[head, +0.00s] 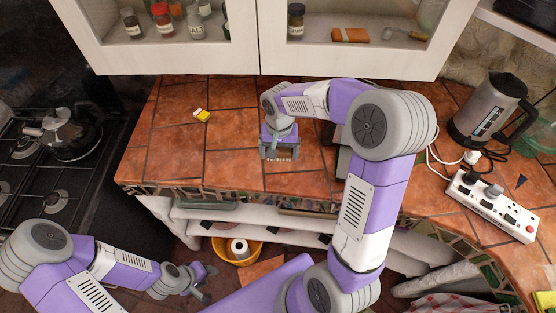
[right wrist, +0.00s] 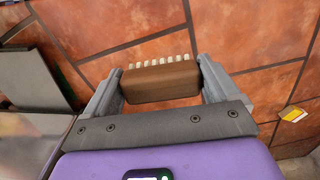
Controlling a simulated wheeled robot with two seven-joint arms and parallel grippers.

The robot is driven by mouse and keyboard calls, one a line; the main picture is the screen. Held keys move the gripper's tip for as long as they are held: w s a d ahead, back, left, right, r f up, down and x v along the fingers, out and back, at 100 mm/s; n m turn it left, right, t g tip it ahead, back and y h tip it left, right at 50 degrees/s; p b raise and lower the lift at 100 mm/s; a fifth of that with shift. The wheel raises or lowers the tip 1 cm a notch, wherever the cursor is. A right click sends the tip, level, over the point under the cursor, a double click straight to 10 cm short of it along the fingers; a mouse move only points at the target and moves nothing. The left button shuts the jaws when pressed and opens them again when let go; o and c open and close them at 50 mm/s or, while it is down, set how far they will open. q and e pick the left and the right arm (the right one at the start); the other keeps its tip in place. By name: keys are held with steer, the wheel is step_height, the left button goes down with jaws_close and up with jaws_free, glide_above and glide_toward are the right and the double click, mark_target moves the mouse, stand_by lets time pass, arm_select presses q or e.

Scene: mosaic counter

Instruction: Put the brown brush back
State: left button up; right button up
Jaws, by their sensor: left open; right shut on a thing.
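The brown brush (right wrist: 160,84) with pale bristles is between the fingers of my right gripper (right wrist: 159,68) in the right wrist view. Both fingers close on its ends. In the head view my right gripper (head: 280,152) is over the tiled counter near its front middle, and it mostly hides the brush. I cannot tell whether the brush touches the tiles. My left gripper (head: 205,281) is open and empty, low in front of the counter, apart from the brush.
A yellow-and-white item (head: 202,115) lies on the counter at left. A kettle (head: 490,110) and a power strip (head: 490,205) stand at right. Glass-fronted cabinets (head: 165,60) hang above the back. A yellow basket (head: 238,252) is below.

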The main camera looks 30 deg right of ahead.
mark_target(279, 160)
step_height(279, 160, down, 5)
steer(key=shift+b, duration=0.4)
steer(key=o, duration=0.7)
steer(key=shift+w+f, duration=0.1)
steer(key=shift+f, duration=0.05)
steer(key=shift+o, duration=0.2)
steer(key=shift+r, duration=0.35)
step_height(279, 160, up, 12)
steer(key=shift+f+p, duration=0.15)
steer(key=shift+p, duration=1)
